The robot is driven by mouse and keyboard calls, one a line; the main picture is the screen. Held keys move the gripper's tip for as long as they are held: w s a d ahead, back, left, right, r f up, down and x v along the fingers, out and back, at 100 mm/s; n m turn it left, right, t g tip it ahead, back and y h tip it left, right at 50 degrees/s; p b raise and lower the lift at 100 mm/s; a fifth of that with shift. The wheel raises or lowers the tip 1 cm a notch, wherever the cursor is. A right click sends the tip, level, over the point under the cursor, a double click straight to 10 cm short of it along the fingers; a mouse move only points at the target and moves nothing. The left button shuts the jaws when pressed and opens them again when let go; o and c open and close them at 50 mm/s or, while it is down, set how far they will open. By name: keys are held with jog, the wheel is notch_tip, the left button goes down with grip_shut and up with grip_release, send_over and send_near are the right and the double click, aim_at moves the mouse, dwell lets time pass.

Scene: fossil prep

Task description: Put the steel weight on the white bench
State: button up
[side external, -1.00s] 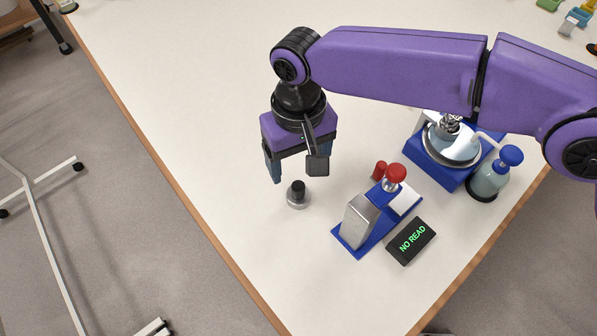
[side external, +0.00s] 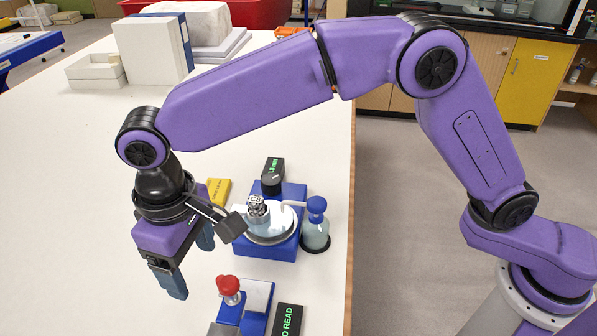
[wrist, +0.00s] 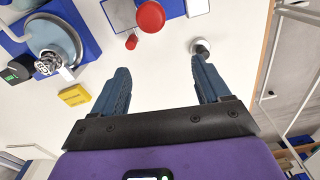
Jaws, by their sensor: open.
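The steel weight (wrist: 201,47), by its look a small grey metal disc with a dark knob, stands upright on the white bench (wrist: 165,88). In the wrist view it is just beyond the right fingertip, apart from it. It does not show in the side view now. My gripper (side external: 190,262) is open and points down over the bench, left of the blue-based stand with the round plate. In the wrist view my gripper (wrist: 160,68) has two blue fingers spread wide with nothing between them.
A blue stand (side external: 285,245) bears a round plate with a shiny knobbly metal piece (side external: 257,207). A blue-capped bottle (side external: 316,232) is beside it. A red-knobbed device (side external: 229,287) and a black display (side external: 288,320) are at the front. A yellow block (side external: 219,190) lies behind.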

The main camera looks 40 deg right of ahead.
jog(key=s+d+r+n, duration=0.1)
jog(key=s+d, duration=0.2)
jog(key=d, duration=0.9)
jog(key=s+d+r+n, duration=0.2)
jog(key=s+d, duration=0.2)
jog(key=d, duration=0.7)
jog(key=s+d+f+n, duration=0.1)
jog(key=s+d, duration=0.4)
jog(key=d, duration=0.4)
jog(key=s+d+f, duration=0.2)
jog(key=s+d, duration=0.3)
jog(key=d, duration=0.3)
jog(key=shift+d+f+n, duration=0.2)
jog(key=shift+d+n, duration=0.15)
jog(key=shift+n, duration=0.05)
